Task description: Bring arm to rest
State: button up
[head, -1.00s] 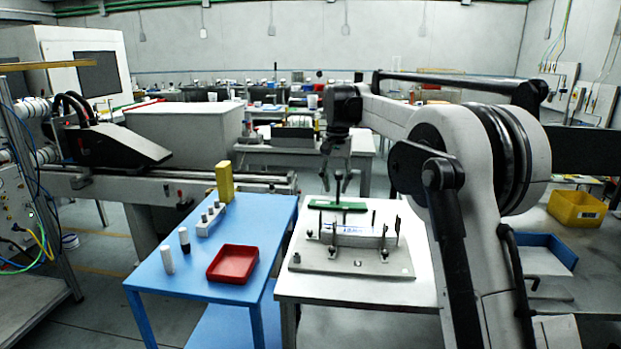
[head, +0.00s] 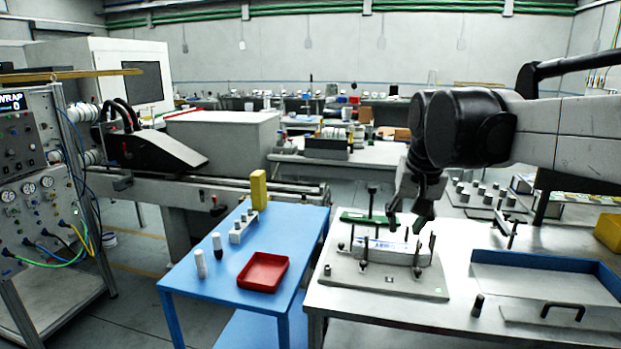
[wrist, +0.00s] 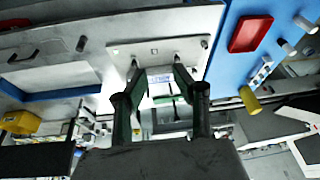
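My gripper (head: 407,222) hangs from my arm in the head view, fingers pointing down. It appears over or behind the right part of the label magazine; the exact gap cannot be told. The magazine has a grey base plate (head: 385,279), upright posts and a stack of white labels (head: 386,252) with blue print. A green bar (head: 362,217) with a dark knob lies behind the stack. In the wrist view, my gripper (wrist: 159,72) has its two fingers apart with nothing held between them. The magazine's plate (wrist: 157,50) shows beyond the fingertips.
A blue table (head: 205,271) at left holds a red tray (head: 263,271), a yellow block (head: 258,190) and small cylinders. A blue-edged tray (head: 545,280) lies right of the magazine. A control panel (head: 30,160) stands far left. Open floor shows between panel and table.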

jog(key=s+f+t, duration=0.1)
jog(key=s+f, duration=0.3)
jog(key=s, duration=0.3)
jog(key=s+f+n+t, duration=0.1)
jog(key=s+f, duration=0.3)
jog(key=s, duration=0.3)
jog(key=s+d+f+t, duration=0.1)
jog(key=s+f, duration=0.3)
jog(key=s, duration=0.3)
jog(key=shift+s+f+n, duration=0.2)
jog(key=shift+f+n, duration=0.1)
jog(key=shift+n, duration=0.1)
